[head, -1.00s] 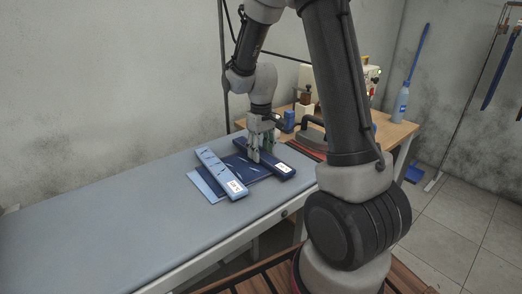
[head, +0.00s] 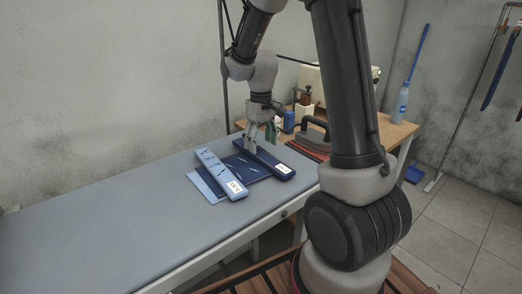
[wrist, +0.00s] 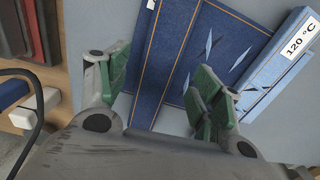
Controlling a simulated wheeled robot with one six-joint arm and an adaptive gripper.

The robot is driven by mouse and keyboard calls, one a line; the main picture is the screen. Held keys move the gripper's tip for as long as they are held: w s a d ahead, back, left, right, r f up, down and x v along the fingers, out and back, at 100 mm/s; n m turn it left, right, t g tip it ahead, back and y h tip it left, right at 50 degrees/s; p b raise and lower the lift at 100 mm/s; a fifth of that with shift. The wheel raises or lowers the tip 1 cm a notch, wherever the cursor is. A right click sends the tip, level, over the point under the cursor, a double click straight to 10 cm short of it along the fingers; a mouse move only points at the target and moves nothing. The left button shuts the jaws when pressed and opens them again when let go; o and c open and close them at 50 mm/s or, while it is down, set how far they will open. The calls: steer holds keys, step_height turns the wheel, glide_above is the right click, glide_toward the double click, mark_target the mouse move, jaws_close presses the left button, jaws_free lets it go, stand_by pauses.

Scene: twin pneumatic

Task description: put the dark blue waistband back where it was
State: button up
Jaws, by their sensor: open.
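The dark blue waistband (head: 272,164) lies on the grey-blue padded table, its white label at the near end. It lies along the right side of a dark blue fabric piece (head: 246,169). In the wrist view the dark blue waistband (wrist: 168,50), with orange stitching, runs below and between the fingers. My gripper (head: 262,140) is open and empty, just above the far part of the waistband. Its green-padded fingers (wrist: 160,92) stand apart in the wrist view. The fingers hide part of the fabric.
A light blue waistband (head: 218,173) lies left of the fabric; its label reads 120 °C in the wrist view (wrist: 300,33). The padded table (head: 100,220) is clear at left.

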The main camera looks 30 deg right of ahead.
mark_target(261, 154)
step_height(261, 154, up, 8)
steer(key=s+r+m+t, duration=0.1)
steer(key=s+r+t, duration=0.1)
steer(key=s+r, duration=0.75)
steer(key=s+f+m+t, duration=0.1)
steer(key=s+t, duration=0.1)
steer(key=s, duration=1.2)
steer(key=shift+d+f, duration=0.15)
steer(key=shift+d, duration=0.25)
